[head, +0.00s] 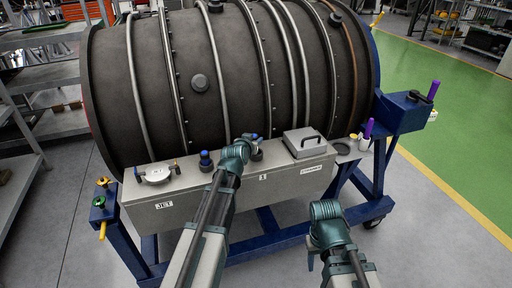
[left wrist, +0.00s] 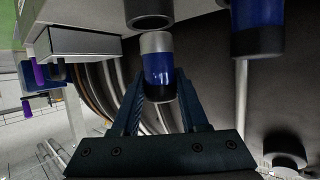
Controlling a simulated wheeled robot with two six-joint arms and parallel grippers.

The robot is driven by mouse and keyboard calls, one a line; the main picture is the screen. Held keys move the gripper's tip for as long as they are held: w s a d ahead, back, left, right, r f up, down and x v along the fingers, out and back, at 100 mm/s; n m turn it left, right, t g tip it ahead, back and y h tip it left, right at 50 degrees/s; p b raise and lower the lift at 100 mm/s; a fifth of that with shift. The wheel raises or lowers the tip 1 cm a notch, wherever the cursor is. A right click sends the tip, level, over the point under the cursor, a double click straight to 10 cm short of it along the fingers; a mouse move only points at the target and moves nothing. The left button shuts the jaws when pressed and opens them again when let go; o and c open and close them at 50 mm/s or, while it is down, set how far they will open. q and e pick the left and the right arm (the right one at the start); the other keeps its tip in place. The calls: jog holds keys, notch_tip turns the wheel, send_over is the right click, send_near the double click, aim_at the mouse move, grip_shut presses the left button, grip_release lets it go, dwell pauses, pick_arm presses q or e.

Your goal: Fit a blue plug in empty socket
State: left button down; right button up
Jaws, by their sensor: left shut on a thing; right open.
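A blue plug (left wrist: 158,72) with a silver end and a black end is between the fingers of my left gripper (left wrist: 158,88) in the left wrist view. Its silver end points at a dark round socket (left wrist: 150,14), with what looks like a small gap between them. A second blue plug (left wrist: 257,30) stands beside it; in the head view a blue plug (head: 206,160) stands upright on the grey box. My left gripper (head: 254,143) is over the box top, largely hiding the held plug. My right gripper (head: 312,256) is low in front of the stand, mostly hidden by its own wrist.
The grey box (head: 235,198) sits on the blue stand (head: 375,207) before the dark engine casing (head: 230,85). A round gauge (head: 157,173) and a lidded case (head: 304,142) are on the box. Purple-handled tools (head: 369,128) stand at the right. Clear floor lies right.

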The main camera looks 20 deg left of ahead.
pick_arm(q)
jog(key=shift+w+d, duration=0.15)
jog(key=shift+w, duration=0.2)
jog(key=shift+w+d+f, duration=0.1)
jog(key=shift+w+d, duration=0.1)
jog(key=shift+w, duration=0.3)
jog(key=f+b, duration=0.3)
jog(key=shift+s+f+b, duration=0.2)
jog(key=shift+f+b, duration=0.05)
jog(key=shift+b, duration=0.05)
jog(key=shift+f, duration=0.15)
jog(key=shift+c, duration=2.1)
grip_release()
